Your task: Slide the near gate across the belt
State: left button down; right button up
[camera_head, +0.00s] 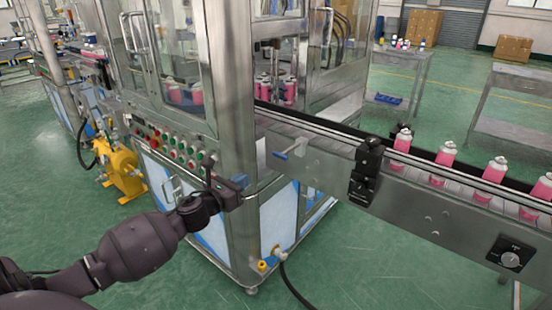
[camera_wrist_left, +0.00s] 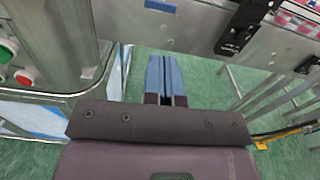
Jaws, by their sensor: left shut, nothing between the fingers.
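The near gate shows as a small metal slide with a blue-tipped handle (camera_head: 290,149) on the near side wall of the conveyor, close to where the belt enters the machine. The blue tip also shows at the top edge of the left wrist view (camera_wrist_left: 160,6). My left gripper (camera_head: 240,182) is left of and below this handle, in front of the machine's corner, and apart from it. In the left wrist view its blue-grey fingers (camera_wrist_left: 165,78) are together and empty. My right gripper is not in view.
A black bracket (camera_head: 366,172) sits on the conveyor wall (camera_head: 425,205) to the right. Several pink cans (camera_head: 443,162) stand on the belt. The machine's button panel (camera_head: 172,145) and steel corner post (camera_head: 232,100) are close to my left arm. A dial (camera_head: 510,260) is at far right.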

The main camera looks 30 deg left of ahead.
pick_arm(q)
send_near(287, 150)
jog(key=w, duration=0.1)
jog(key=w+b, duration=0.1)
jog(key=w, duration=0.1)
jog(key=shift+w+f, duration=0.2)
jog(key=shift+f, duration=0.2)
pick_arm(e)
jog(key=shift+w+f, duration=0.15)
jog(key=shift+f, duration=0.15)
pick_arm(q)
jog(key=shift+w+d, duration=0.1)
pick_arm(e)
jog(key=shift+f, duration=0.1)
pick_arm(q)
jog(key=shift+w, duration=0.3)
jog(key=w+b, duration=0.1)
jog(key=w, duration=0.1)
jog(key=w+b, duration=0.1)
jog(key=w, duration=0.2)
jog(key=shift+w+d+f+b, duration=0.15)
jog(key=shift+w+d+b, duration=0.05)
jog(key=shift+w+b, duration=0.1)
jog(key=shift+r, duration=0.4)
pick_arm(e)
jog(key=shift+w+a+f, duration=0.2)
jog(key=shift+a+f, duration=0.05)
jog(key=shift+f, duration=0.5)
